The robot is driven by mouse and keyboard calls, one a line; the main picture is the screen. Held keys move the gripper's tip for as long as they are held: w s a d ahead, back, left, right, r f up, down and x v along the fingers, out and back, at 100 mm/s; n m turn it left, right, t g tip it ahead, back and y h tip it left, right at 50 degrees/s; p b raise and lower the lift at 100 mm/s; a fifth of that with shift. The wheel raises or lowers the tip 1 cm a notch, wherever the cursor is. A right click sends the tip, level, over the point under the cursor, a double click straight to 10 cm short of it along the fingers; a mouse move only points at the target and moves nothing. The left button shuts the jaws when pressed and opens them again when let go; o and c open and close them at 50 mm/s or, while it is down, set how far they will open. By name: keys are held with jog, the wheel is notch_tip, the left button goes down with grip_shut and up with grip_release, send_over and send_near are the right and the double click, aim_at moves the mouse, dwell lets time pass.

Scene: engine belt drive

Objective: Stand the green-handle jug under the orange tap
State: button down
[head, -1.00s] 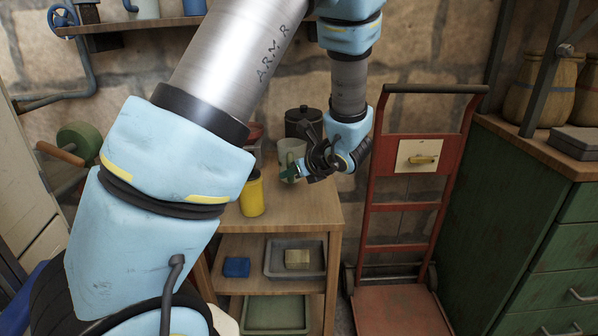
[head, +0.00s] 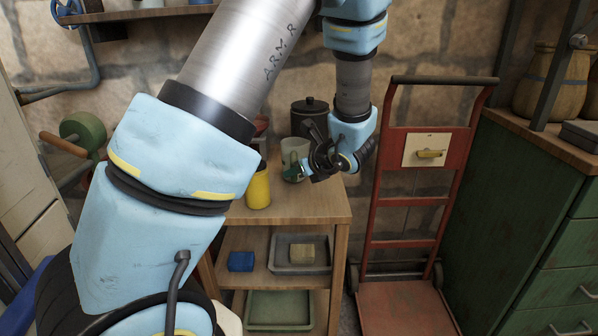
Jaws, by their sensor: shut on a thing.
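The pale grey-green jug (head: 295,150) is at the back of the small wooden shelf unit's top, in the head view. Its green handle (head: 291,174) shows low at its front. My gripper (head: 308,169) is at the jug's right front, shut on the green handle; its dark fingers partly cover the handle and jug. The jug looks upright. I cannot tell whether its base touches the wooden top. I see no orange tap in this view.
A red hand truck (head: 388,190) is to the right, beside a green cabinet (head: 500,200). A blue valve wheel (head: 66,10) and pipe are upper left.

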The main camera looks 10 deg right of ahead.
jog(key=shift+f+b, duration=0.3)
jog(key=shift+f, duration=0.1)
jog(key=c, duration=0.7)
grip_release()
jog(key=shift+r, duration=0.1)
jog(key=v, duration=1)
jog(key=s+a+r+n+g+h+p, duration=0.1)
jog(key=s+a+r+n+g+p, duration=0.1)
jog(key=a+n, duration=0.5)
jog(key=s+a+r+n+g+h+p, duration=0.2)
jog(key=a+n+p, duration=0.3)
jog(key=n, duration=0.8)
jog(key=s+a+r+n+g+h+p, duration=0.1)
jog(key=s+a+r+n+g+p, duration=0.2)
jog(key=a+n, duration=0.7)
jog(key=shift+s+a+r+g+h, duration=0.2)
jog(key=shift+a+r+g+h, duration=0.25)
jog(key=shift+g, duration=0.25)
